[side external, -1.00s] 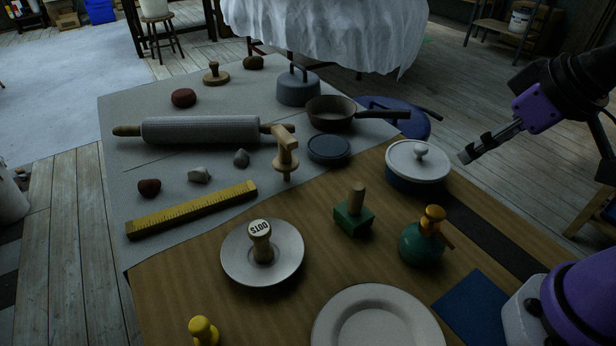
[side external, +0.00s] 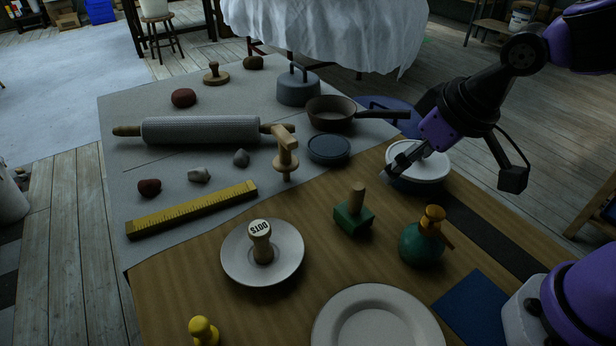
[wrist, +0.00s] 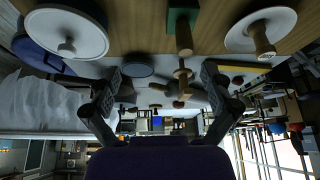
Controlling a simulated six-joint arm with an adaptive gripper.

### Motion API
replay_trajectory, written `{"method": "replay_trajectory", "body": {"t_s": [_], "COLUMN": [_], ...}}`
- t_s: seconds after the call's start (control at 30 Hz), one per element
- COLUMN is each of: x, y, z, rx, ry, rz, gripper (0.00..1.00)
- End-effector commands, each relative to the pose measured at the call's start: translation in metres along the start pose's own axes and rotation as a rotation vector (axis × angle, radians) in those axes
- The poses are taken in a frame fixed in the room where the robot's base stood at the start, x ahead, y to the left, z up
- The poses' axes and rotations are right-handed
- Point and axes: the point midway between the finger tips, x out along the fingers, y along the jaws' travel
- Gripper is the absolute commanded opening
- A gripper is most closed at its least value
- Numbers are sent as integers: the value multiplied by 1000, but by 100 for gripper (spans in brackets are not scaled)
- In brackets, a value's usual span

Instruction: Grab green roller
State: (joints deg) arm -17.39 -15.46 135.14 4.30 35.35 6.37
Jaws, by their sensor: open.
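The green roller (side external: 352,217) looks like a green block with an upright wooden handle. It stands on the wooden table between the white plate with the stamp and the teal bottle. It also shows at the top of the wrist view (wrist: 182,17), its handle pointing down in the picture. My gripper (side external: 388,170) is above and to the upper right of the roller, in front of the white-lidded pot. In the wrist view, my gripper (wrist: 161,82) has its two fingers wide apart with nothing held between them.
The white-lidded blue pot (side external: 418,162) stands behind my gripper. A teal bottle (side external: 422,243) is right of the roller, and a plate (side external: 288,262) bearing a "DOTS" stamp (side external: 261,243) is left. A wooden tool (side external: 285,150) stands behind. Bare wood surrounds the roller.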

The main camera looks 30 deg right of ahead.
Motion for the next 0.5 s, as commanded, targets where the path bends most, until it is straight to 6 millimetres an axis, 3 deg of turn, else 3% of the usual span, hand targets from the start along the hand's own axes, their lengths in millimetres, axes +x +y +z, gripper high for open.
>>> {"method": "replay_trajectory", "body": {"t_s": [0.1, 0.2, 0.5], "x": [24, 35, 78], "y": [-22, -30, -32], "z": [-4, -5, -4], "rx": [-43, -57, -57], "ry": [-19, -21, -22], "rz": [-12, -14, -14], "gripper": [94, 94, 94]}}
